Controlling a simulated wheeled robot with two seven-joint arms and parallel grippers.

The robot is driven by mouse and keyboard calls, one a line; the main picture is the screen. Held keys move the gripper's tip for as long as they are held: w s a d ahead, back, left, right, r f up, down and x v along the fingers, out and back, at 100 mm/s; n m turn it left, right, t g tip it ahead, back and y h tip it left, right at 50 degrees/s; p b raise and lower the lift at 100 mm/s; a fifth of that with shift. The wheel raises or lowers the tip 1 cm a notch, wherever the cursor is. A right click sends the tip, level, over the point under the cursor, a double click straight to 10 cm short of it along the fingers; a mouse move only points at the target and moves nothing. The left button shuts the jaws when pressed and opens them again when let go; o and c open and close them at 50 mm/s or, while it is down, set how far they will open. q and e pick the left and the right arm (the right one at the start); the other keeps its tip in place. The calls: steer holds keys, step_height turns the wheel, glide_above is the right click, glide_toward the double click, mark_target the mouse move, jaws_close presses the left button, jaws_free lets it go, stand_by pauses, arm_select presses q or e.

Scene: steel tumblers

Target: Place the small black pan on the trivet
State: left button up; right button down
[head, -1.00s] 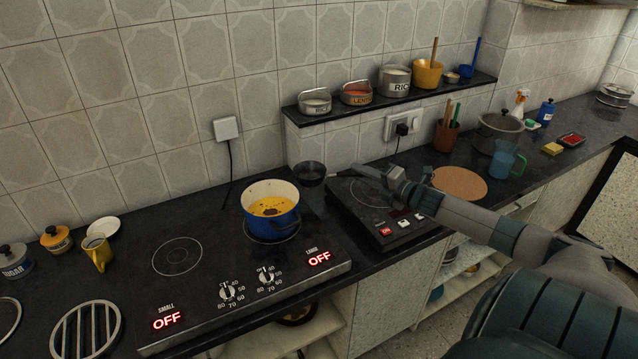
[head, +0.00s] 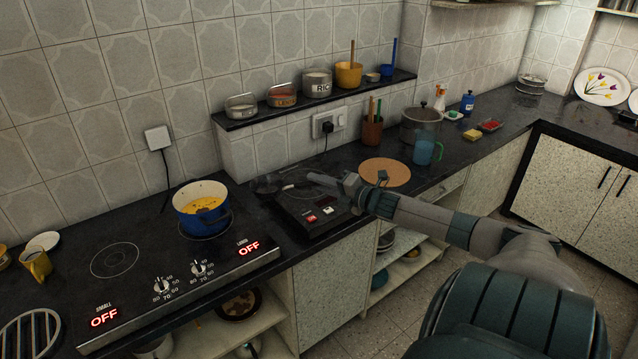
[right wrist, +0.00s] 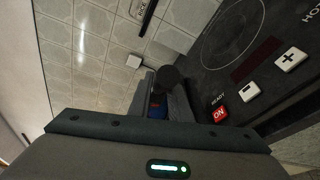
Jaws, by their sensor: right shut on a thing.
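The small black pan (head: 268,184) is at the back of the counter, just left of the portable induction hob. Its handle points right, to my right gripper (head: 346,184), which is shut on it above the hob. In the right wrist view a dark round handle end (right wrist: 168,79) shows between the fingers (right wrist: 163,103); the pan's bowl is not clear there. A round slatted metal trivet (head: 30,334) lies at the front left of the counter. A round cork-coloured mat (head: 385,171) lies right of the hob. My left gripper is not in view.
The induction hob (head: 318,219) is beneath my right gripper. A blue pot (head: 203,222) with yellow contents stands on the built-in cooktop (head: 140,290), whose displays read OFF. A shelf with containers (head: 317,82) is behind. A blue jug (head: 424,151) stands right of the mat.

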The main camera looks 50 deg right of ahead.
steer(key=shift+s, duration=0.25)
steer(key=shift+s+a+r, duration=0.15)
steer(key=shift+s+a, duration=0.2)
steer(key=shift+a, duration=0.95)
arm_select(q)
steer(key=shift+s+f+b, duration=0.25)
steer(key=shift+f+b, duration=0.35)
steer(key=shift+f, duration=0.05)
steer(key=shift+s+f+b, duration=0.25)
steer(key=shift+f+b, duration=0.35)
steer(key=shift+b, duration=0.05)
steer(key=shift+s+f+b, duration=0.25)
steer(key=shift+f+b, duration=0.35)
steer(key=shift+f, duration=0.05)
arm_select(e)
steer(key=s+a, duration=0.5)
steer(key=a, duration=0.9)
steer(key=s+a, duration=0.5)
steer(key=a, duration=1)
steer(key=s+a, duration=0.5)
steer(key=a, duration=1)
steer(key=shift+a+f, duration=0.25)
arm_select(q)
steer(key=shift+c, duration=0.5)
